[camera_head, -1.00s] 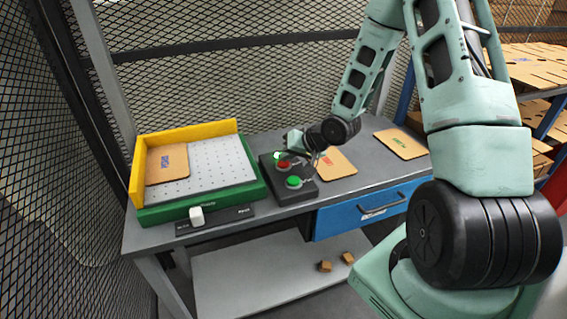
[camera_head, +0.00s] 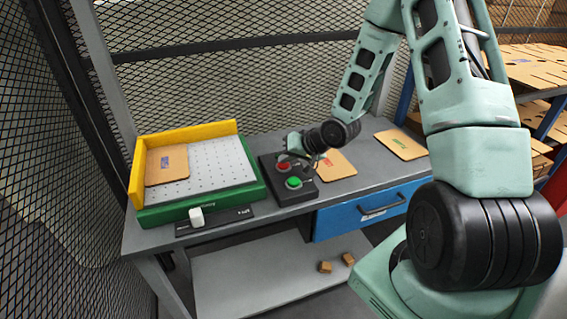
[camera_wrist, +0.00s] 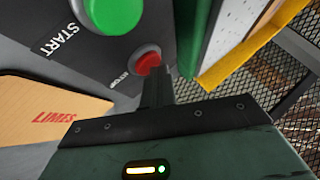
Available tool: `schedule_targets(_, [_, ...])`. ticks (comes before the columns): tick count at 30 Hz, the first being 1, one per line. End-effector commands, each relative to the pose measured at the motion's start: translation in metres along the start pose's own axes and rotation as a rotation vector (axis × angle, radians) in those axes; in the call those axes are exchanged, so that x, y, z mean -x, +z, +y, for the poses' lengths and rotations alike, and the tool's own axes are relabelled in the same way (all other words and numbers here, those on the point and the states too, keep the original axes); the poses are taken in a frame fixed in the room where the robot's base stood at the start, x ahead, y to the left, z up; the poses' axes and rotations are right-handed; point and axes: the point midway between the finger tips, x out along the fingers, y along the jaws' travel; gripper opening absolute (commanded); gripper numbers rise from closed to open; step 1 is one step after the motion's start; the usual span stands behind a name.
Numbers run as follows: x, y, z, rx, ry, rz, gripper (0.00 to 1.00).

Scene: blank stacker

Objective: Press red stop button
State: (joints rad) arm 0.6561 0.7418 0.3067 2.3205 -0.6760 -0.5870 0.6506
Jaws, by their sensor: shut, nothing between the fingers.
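The red stop button (camera_head: 283,167) sits on a dark control box (camera_head: 305,193) on the bench, behind the green start button (camera_head: 293,182). In the wrist view the red button (camera_wrist: 147,63) is near the fingertips, beside a label that seems to read STOP, and the green button (camera_wrist: 112,14) is beyond it. My gripper (camera_wrist: 158,80) is shut and empty, its fingertips at the red button's edge in that view. Whether they touch it I cannot tell. In the head view my gripper (camera_head: 286,156) is just above and behind the red button.
A green stacker with a yellow guard (camera_head: 135,176) stands left of the box, holding a tan board (camera_head: 167,166). A white knob (camera_head: 196,216) is at its front. Tan boards (camera_head: 333,165) (camera_head: 400,144) lie to the right. A blue drawer (camera_head: 345,218) is below; mesh panels stand behind.

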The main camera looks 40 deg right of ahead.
Motion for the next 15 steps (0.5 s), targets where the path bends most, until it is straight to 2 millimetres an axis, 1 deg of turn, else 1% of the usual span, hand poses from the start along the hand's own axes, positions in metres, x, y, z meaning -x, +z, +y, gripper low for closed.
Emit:
schedule_targets(7, [0.0106,-0.0071,-0.0074,-0.001,0.000,-0.001,0.00])
schedule_targets(15, [0.0107,-0.0074,-0.0076,-0.001,0.000,-0.001,0.00])
